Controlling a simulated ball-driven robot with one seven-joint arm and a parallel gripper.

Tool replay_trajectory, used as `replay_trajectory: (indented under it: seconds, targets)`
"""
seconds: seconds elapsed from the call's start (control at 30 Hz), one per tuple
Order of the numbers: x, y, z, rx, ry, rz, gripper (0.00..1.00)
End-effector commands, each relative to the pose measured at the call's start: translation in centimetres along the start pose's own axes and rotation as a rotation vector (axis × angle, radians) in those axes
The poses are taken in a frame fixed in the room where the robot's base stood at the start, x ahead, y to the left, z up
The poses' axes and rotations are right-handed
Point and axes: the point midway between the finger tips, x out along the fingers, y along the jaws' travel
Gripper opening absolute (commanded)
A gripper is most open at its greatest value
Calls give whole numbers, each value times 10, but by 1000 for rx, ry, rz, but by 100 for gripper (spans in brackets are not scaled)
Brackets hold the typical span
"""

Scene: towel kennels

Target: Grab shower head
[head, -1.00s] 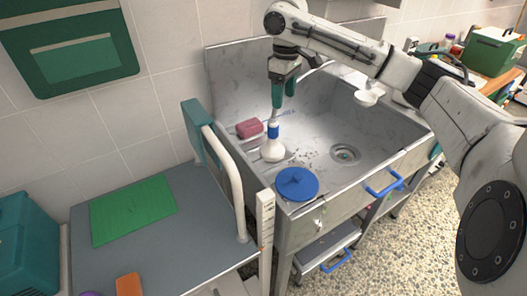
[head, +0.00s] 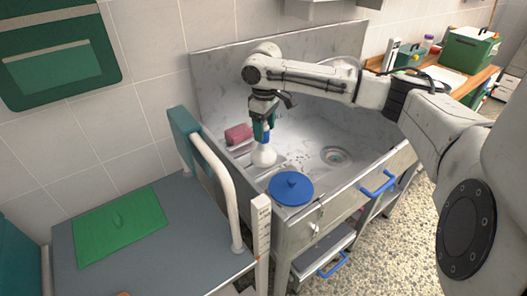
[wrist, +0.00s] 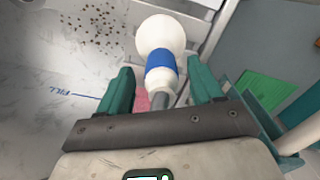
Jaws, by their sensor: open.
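The shower head (head: 264,157) has a white bulbous end and a blue band. It is in the left part of the grey sink, seemingly upright with its wide white end down. My gripper (head: 265,129) points down over it, with the green fingers at its upper part. In the wrist view the white end and blue band (wrist: 161,66) show between the two fingers of my gripper (wrist: 162,80). The fingers are apart, with gaps visible on both sides. The far end of its grey stem is hidden behind the gripper body.
A pink block (head: 239,134) lies just left of the shower head. A blue round lid (head: 291,188) sits at the sink's front left corner. A cart with a white rail (head: 222,185) and green mat (head: 105,232) stands left.

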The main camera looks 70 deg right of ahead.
Motion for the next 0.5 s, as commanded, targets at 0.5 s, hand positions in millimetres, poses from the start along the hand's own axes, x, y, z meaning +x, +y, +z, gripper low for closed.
replay_trajectory:
  seconds: [0.5]
  targets:
    - [29, -1, -1, 0, 0, 0, 65]
